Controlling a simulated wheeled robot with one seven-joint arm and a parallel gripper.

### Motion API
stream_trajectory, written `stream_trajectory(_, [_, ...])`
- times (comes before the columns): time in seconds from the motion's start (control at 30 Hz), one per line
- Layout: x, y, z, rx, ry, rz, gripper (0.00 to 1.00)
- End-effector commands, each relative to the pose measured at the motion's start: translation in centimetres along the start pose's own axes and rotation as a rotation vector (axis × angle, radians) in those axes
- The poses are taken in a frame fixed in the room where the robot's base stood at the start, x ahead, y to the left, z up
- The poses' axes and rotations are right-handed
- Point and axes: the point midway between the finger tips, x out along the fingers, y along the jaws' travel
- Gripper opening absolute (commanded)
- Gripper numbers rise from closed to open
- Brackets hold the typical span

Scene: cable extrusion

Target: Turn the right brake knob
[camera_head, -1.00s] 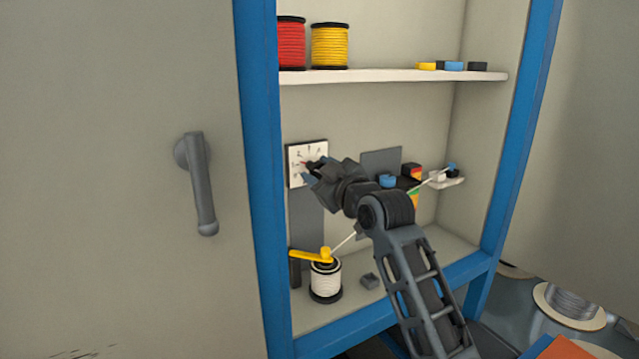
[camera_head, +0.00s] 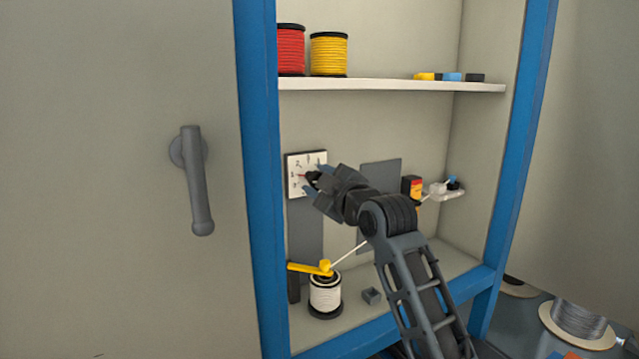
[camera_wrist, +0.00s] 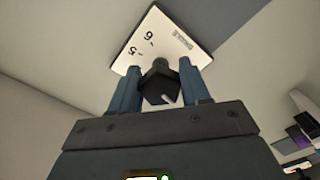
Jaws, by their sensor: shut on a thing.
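The brake knob (camera_wrist: 158,84) is a small black knob in front of a white dial plate (camera_wrist: 165,38) with printed numbers. The plate (camera_head: 300,164) hangs on the cabinet's back wall, left side, in the head view, and a bit of red shows on it. My gripper (camera_wrist: 160,88) has its two blue fingers on either side of the knob, shut on it. In the head view my gripper (camera_head: 316,182) covers part of the plate and most of the knob. No second knob is visible.
Below the dial stand a white spool (camera_head: 325,292) and a yellow crank (camera_head: 310,267), with a white cable running up right. A shelf (camera_head: 390,86) with red and yellow spools is above. Blue frame posts (camera_head: 258,150) edge the opening. A small grey block (camera_head: 371,296) lies below.

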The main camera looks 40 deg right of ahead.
Motion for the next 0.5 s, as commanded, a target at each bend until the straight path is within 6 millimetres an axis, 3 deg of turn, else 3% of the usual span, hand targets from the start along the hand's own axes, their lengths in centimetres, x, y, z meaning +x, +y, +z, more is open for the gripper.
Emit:
stream_trajectory(0.07, [0.00,-0.10,-0.05,0.001,0.001,-0.002,0.16])
stream_trajectory(0.1, [0.00,-0.10,-0.04,0.001,0.001,-0.002,0.47])
stream_trajectory(0.33, [0.00,-0.06,-0.02,0.001,0.000,-0.001,0.69])
stream_trajectory(0.5, [0.00,-0.04,-0.01,0.001,0.000,-0.001,0.70])
